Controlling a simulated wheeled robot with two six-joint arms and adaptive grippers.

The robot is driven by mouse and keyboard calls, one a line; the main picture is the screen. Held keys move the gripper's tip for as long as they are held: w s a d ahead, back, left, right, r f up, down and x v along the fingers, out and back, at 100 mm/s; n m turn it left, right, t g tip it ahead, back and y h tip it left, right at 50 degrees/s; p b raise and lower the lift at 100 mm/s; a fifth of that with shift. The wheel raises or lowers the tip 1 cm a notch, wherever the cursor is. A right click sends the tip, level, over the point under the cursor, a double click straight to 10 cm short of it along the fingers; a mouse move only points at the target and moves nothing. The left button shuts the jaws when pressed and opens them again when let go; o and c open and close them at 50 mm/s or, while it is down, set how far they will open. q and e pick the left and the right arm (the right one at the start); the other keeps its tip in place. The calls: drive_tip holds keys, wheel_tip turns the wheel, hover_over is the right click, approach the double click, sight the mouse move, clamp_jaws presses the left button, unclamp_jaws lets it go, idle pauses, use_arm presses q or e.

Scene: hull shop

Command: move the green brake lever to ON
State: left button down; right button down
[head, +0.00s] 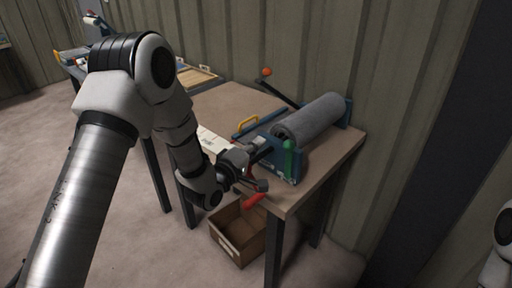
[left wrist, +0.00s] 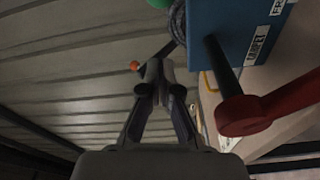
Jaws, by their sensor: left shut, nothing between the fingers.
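The green brake lever (head: 288,157) stands roughly upright at the near end of the carpet roller, against a blue end plate (head: 275,167). A bit of green, likely the lever, shows at the top edge of the left wrist view (left wrist: 159,3). My left gripper (head: 262,148) is shut and empty, just left of the lever and apart from it. Its closed fingers (left wrist: 156,85) show in the left wrist view. The blue plate (left wrist: 228,30) there carries labels, one ending in "PET" and one starting "FR". I cannot read an ON mark. My right gripper is out of view.
A red crank arm (left wrist: 265,110) on a dark shaft juts from the blue plate close to my fingers. A grey roll (head: 312,118), an orange-knobbed rod (head: 267,72) and a yellow handle (head: 245,126) are on the bench. A wooden crate (head: 228,243) sits on the floor below.

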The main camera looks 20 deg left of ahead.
sight(288, 161)
use_arm(q)
drive_tip(key=w+d, duration=0.1)
drive_tip(key=w+d+p, duration=0.1)
drive_tip(key=d, duration=0.1)
drive_tip(key=w+d, duration=0.1)
drive_tip(key=shift+w+d+f+p, duration=0.3)
drive_tip(key=shift+w, duration=0.05)
idle(0.3)
